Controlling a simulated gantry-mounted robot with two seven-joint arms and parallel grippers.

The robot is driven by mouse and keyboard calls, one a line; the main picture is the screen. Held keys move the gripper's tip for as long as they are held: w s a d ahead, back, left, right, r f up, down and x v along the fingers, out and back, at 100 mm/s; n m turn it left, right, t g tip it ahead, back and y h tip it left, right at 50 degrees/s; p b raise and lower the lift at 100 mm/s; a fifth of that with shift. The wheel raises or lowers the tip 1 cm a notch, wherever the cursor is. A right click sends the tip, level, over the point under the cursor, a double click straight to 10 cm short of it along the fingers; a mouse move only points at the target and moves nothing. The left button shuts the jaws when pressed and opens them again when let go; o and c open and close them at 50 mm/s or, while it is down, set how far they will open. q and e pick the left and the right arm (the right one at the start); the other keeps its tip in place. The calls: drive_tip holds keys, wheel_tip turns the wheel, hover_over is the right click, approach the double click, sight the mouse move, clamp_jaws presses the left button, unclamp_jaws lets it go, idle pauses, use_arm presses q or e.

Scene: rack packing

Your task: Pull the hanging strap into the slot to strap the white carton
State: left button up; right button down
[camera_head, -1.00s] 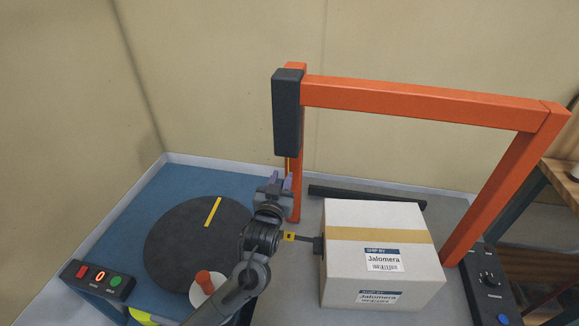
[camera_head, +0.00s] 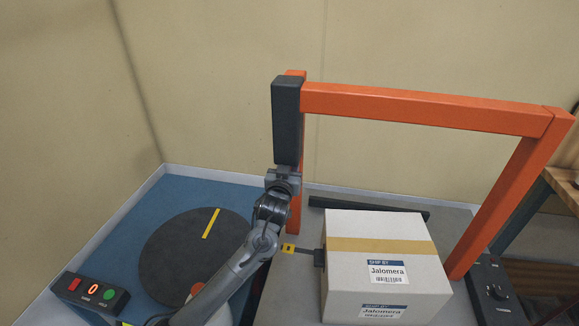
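The white carton (camera_head: 372,227) with a tan band and blue-and-white labels stands on the grey table inside the orange arch (camera_head: 430,106). A dark block (camera_head: 319,258) sits against its left side, with a small yellow tag (camera_head: 288,247) just left of it; I cannot tell whether this is the slot. My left gripper (camera_head: 285,172) is just under the dark box (camera_head: 287,120) on the arch's left post. Its fingertips are hidden, so its opening cannot be read. The hanging strap is not visible now. My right gripper is out of view.
A dark turntable disc (camera_head: 180,258) with a yellow stripe (camera_head: 211,223) lies on the blue surface at left. A button box (camera_head: 92,292) is front left and a control panel (camera_head: 495,290) front right. A black bar (camera_head: 335,204) lies behind the carton.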

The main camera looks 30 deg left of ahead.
use_arm(q)
drive_tip(key=shift+c, duration=0.3)
clamp_jaws()
idle(1.2)
